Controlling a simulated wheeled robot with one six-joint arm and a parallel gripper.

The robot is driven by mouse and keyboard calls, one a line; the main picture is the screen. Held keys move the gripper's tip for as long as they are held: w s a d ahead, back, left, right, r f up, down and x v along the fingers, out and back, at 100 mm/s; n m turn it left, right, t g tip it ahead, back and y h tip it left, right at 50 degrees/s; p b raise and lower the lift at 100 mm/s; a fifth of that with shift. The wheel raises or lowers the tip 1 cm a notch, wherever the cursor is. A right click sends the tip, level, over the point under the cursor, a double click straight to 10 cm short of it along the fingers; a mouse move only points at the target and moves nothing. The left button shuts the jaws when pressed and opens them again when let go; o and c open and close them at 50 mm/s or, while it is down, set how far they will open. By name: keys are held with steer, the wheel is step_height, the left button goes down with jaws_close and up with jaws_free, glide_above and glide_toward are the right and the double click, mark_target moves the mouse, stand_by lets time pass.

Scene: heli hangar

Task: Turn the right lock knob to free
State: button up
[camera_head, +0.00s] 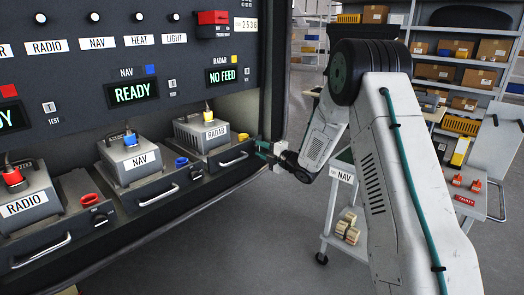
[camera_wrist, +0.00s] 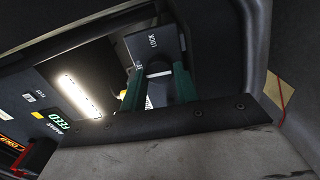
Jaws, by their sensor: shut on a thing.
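My gripper (camera_head: 262,150) reaches in from the right to the right end of the RADAR bay's front. Its two green fingers also show in the wrist view (camera_wrist: 159,88), on either side of the right lock knob (camera_wrist: 158,70), a dark knob in front of a small grey plate (camera_wrist: 148,46) with tiny white lettering. The fingers are shut on the knob. In the head view the fingers and wrist hide the knob. Its turn angle is hard to tell. The RADAR box (camera_head: 202,132) sits in its bay, with a yellow collar (camera_head: 243,137) beside it.
The NAV box (camera_head: 138,158) and RADIO box (camera_head: 25,203) sit in bays to the left, with pull handles in front. The RADAR display (camera_head: 227,77) reads NO FEED. A trolley marked NAV (camera_head: 342,176) stands behind my arm. Shelves with cartons (camera_head: 495,48) are farther back.

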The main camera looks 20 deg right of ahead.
steer(key=shift+n, duration=0.3)
steer(key=o, duration=0.9)
steer(key=shift+o, duration=0.2)
steer(key=v, duration=0.7)
steer(key=shift+s, duration=0.35)
steer(key=shift+d, duration=0.15)
